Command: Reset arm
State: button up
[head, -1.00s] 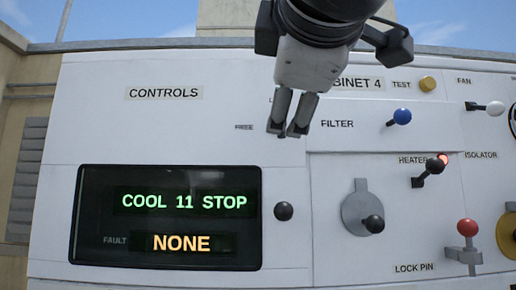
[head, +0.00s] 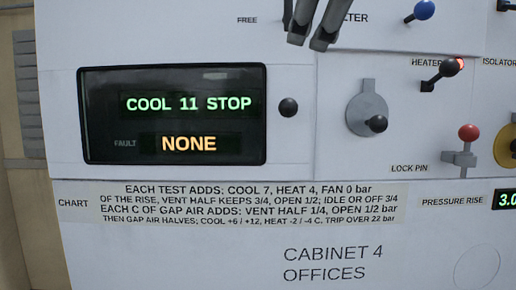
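My gripper (head: 307,43) hangs at the top edge of the head view, in front of the white control panel. Only its two dark grey fingers show; the rest of my arm is out of the picture. The fingers are near each other with a narrow gap between them, and I see nothing held. From this angle I cannot tell whether they are open or shut. The panel's display (head: 175,115) reads COOL 11 STOP, with fault NONE. A black knob (head: 288,107) sits just right of the display, below the fingers.
A blue FILTER knob (head: 424,10), a HEATER lever (head: 440,75) with a red light, a grey rotary handle (head: 367,112) and a red-topped LOCK PIN lever (head: 466,142) stick out at right. A chart label (head: 230,205) and the Cabinet 4 Offices lettering (head: 333,262) lie below.

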jog(key=d+f+m+g+h+p, duration=0.15)
jog(key=d+f+m+g, duration=0.3)
jog(key=f, duration=0.55)
jog(key=d+f+m+g+p, duration=0.25)
jog(key=d+f, duration=0.35)
jog(key=f, duration=0.4)
jog(key=s+d+f+m+g+y, duration=0.1)
jog(key=s+f+m+g, duration=0.2)
jog(key=s+f, duration=0.2)
jog(key=s+d+f+m+g+y+p, duration=0.1)
jog(key=s+f+m, duration=0.3)
jog(key=f, duration=0.8)
jog(key=shift+s+m+g, duration=0.3)
jog(key=shift+s+g, duration=0.55)
jog(key=shift+g, duration=0.05)
